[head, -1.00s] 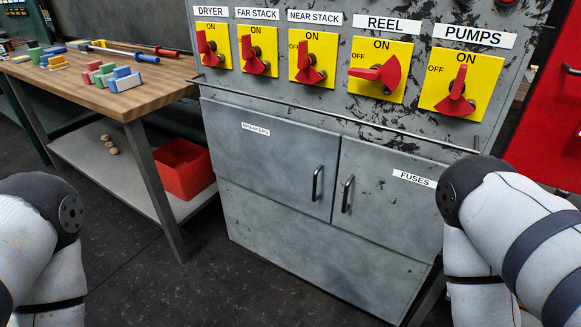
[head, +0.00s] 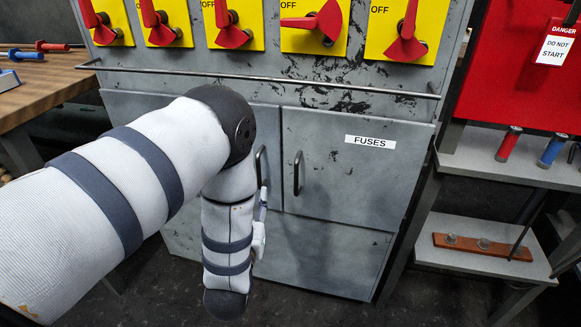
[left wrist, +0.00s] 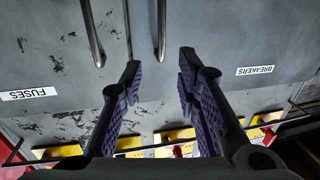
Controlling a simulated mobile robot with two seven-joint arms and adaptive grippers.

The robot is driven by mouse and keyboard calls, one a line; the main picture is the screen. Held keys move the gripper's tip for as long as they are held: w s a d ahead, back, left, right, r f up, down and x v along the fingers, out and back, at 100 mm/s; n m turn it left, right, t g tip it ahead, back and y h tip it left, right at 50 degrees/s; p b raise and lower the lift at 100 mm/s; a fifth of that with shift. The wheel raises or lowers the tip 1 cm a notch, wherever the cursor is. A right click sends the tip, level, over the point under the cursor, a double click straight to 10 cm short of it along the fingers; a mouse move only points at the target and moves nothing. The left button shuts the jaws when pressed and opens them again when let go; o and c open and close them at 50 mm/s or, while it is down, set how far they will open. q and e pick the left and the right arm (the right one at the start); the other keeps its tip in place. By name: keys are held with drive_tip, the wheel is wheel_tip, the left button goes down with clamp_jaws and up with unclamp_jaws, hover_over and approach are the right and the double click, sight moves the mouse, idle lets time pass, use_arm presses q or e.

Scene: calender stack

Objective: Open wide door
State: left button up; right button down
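The wide door is the grey BREAKERS door (head: 267,118), shut and largely hidden behind my left arm in the head view. Its dark bar handle (head: 261,165) stands near its right edge. In the left wrist view, which looks upside down, the door (left wrist: 230,45) carries the BREAKERS label, and its handle (left wrist: 161,30) shows between the fingers. My left gripper (left wrist: 160,62) is open and empty, with a finger on each side of the handle's line; depth to the handle is unclear. In the head view the forearm hides most of this gripper. My right gripper is out of view.
The narrower FUSES door (head: 335,165) is shut, its handle (head: 298,173) close beside. A horizontal rail (head: 300,80) runs above both doors, below the red switches. A wooden table (head: 45,95) stands left, and grey shelves (head: 500,160) stand right.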

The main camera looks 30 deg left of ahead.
sight(258, 167)
use_arm(q)
drive_tip(key=b+x, duration=0.1)
drive_tip(key=x, duration=1)
drive_tip(key=shift+w+a, duration=0.2)
drive_tip(key=shift+f, duration=0.1)
clamp_jaws()
